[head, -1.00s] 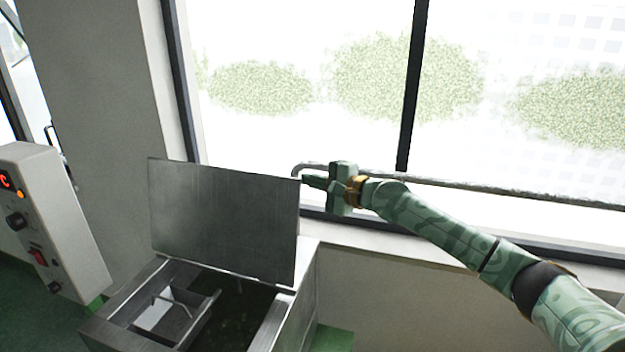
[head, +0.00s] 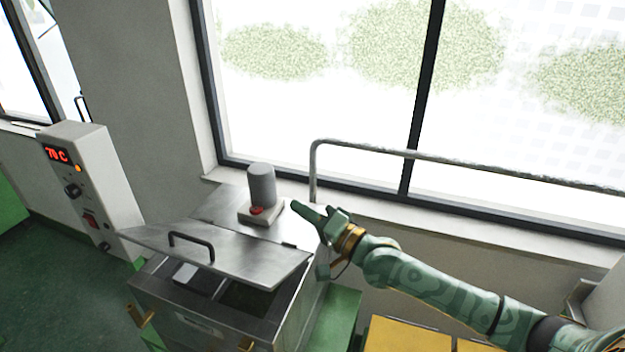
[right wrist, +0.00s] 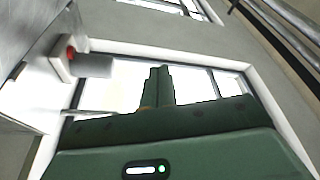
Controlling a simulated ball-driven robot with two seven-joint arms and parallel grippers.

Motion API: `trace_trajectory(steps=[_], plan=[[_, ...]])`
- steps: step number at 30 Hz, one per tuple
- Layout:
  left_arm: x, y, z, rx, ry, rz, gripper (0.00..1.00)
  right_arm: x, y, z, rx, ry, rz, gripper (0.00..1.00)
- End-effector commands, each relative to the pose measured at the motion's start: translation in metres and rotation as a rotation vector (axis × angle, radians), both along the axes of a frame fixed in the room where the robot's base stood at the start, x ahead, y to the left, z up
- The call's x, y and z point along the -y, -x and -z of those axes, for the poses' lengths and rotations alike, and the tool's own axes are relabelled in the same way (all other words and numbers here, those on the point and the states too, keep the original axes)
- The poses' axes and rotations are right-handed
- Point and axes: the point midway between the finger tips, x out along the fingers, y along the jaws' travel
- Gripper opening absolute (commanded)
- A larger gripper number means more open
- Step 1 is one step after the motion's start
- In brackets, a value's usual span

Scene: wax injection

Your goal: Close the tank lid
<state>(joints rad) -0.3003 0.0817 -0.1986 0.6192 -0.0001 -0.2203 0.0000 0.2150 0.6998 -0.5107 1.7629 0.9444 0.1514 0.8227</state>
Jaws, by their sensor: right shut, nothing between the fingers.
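The tank (head: 190,322) is a metal box at the lower middle of the head view. Its lid (head: 240,260) is a flat metal plate with a dark handle (head: 190,247). The lid is tilted partway down over the tank, and the opening still shows beneath its front edge. My right gripper (head: 300,210) is shut and empty, beside the tank's back right, near the rear of the lid; I cannot tell whether it touches. In the right wrist view its fingers (right wrist: 160,78) are together with nothing between them. My left gripper is not in view.
A grey cylinder (head: 262,185) on a base with a red button (head: 257,211) stands on the tank's rear top. A control box (head: 90,180) stands at left. A metal rail (head: 450,162) runs before the window. Yellow boxes (head: 405,337) lie at lower right.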

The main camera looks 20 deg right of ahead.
Motion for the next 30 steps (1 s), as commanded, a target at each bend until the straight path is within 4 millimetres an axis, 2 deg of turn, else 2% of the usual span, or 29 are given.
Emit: trace_trajectory(steps=[8, 15, 21, 30], plan=[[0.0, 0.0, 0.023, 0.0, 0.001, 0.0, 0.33, -0.044, 0.044, 0.049, 0.179, 0.183, -0.001, 0.0], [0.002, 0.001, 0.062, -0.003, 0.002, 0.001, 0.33, -0.076, 0.075, 0.101, 0.34, 0.344, -0.001, 0.0], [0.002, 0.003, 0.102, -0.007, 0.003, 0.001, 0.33, -0.095, 0.094, 0.15, 0.473, 0.482, -0.002, 0.0], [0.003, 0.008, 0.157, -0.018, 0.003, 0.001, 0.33, -0.11, 0.109, 0.216, 0.65, 0.66, -0.002, 0.0]])
